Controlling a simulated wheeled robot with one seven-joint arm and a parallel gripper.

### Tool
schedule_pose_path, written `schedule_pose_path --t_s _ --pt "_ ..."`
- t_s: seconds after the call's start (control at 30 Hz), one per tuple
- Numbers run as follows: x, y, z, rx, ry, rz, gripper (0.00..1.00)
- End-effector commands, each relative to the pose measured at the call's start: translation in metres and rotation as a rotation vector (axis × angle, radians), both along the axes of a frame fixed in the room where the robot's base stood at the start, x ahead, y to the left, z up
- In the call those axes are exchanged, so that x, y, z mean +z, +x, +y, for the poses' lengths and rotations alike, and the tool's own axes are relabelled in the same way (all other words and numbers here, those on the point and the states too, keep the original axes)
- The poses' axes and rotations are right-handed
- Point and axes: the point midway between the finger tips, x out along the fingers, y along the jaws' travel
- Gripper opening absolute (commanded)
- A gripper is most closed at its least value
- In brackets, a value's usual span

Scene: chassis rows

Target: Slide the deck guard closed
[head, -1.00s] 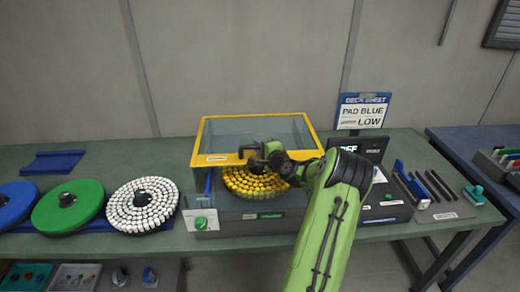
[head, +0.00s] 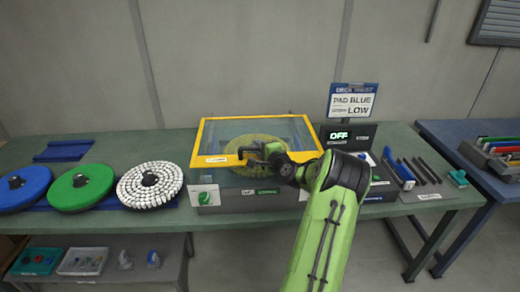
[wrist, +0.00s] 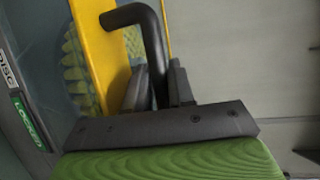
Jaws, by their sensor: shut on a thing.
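The deck guard is a clear cover with a yellow frame (head: 207,140) on the deck at the middle of the bench. The yellow disc (head: 255,140) shows dimly through its clear panel. A black bent handle (wrist: 150,35) stands out from the yellow bar (wrist: 98,50) in the wrist view. My gripper (head: 252,152) is at the guard's front bar, and its dark jaws (wrist: 155,85) are shut on the handle. The wrist and jaws hide part of the front bar and disc. A small green label (wrist: 28,122) in the wrist view appears to read LOCKED.
White (head: 150,187), green (head: 80,188) and blue (head: 22,190) discs lie to the left. A sign (head: 353,101) reads PAD BLUE LOW, above a display (head: 340,135) showing OFF. Tools (head: 415,172) lie at the right.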

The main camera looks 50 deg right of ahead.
Motion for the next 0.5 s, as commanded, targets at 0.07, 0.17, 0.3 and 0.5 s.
schedule_pose_path --t_s 0.07,0.17,0.3,0.5 --pt "-0.0048 -0.0013 0.0014 0.003 0.011 0.009 0.25" --pt "-0.0047 -0.0012 0.0014 0.003 0.01 0.008 0.4" --pt "-0.0036 -0.0009 0.0011 0.002 0.007 0.006 0.44" --pt "-0.0023 -0.0039 0.0021 0.001 0.006 0.005 0.44"
